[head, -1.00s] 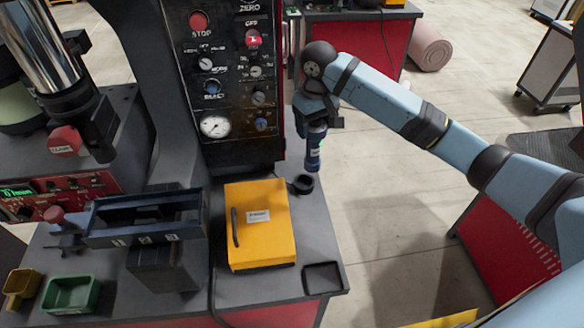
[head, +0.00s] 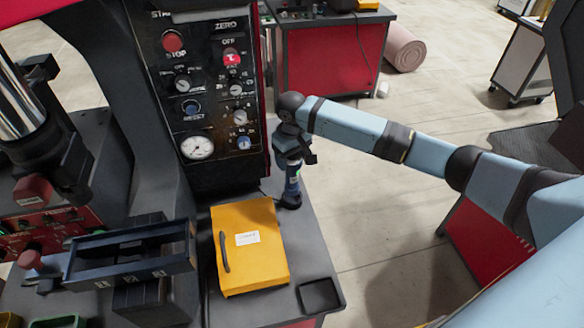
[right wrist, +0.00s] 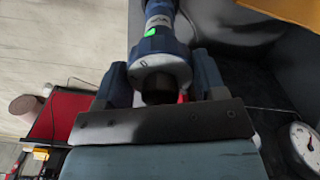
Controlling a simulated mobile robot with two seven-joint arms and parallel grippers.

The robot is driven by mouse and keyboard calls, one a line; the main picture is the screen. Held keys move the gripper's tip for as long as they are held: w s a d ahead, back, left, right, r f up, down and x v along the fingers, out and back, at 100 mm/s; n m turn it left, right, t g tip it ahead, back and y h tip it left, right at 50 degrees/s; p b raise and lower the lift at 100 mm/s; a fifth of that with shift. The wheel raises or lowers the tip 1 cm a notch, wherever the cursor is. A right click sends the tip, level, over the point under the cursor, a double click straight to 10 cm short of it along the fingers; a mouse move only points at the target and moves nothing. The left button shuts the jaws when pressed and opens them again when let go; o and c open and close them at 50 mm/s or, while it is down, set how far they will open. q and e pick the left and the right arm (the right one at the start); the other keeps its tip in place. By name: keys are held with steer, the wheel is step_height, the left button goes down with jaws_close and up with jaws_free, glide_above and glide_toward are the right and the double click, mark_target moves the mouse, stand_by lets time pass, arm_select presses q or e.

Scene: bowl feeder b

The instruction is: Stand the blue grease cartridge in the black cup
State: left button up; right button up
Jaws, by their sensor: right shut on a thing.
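The blue grease cartridge (head: 292,182) is upright in the head view, with my right gripper (head: 291,158) shut on its upper part. The right wrist view shows the cartridge (right wrist: 160,62) between the two fingers of the right gripper (right wrist: 160,80). The black cup (head: 291,201) stands on the dark bench top, directly at the cartridge's lower end. The lower end meets or enters the cup; I cannot tell whether it rests on the cup's floor. The cup's inside is hidden. My left gripper is not in view.
A yellow box (head: 250,262) lies close in front of the cup. The control panel (head: 208,95) rises just to the left. A shallow black tray (head: 320,295) sits at the bench's front right. The bench's right edge is close to the cup.

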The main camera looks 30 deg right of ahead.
steer(key=shift+f, duration=2.4)
steer(key=o, duration=1.3)
steer(key=shift+f, duration=0.1)
steer(key=shift+o, duration=0.2)
step_height(320, 180, up, 12)
steer(key=shift+r, duration=0.15)
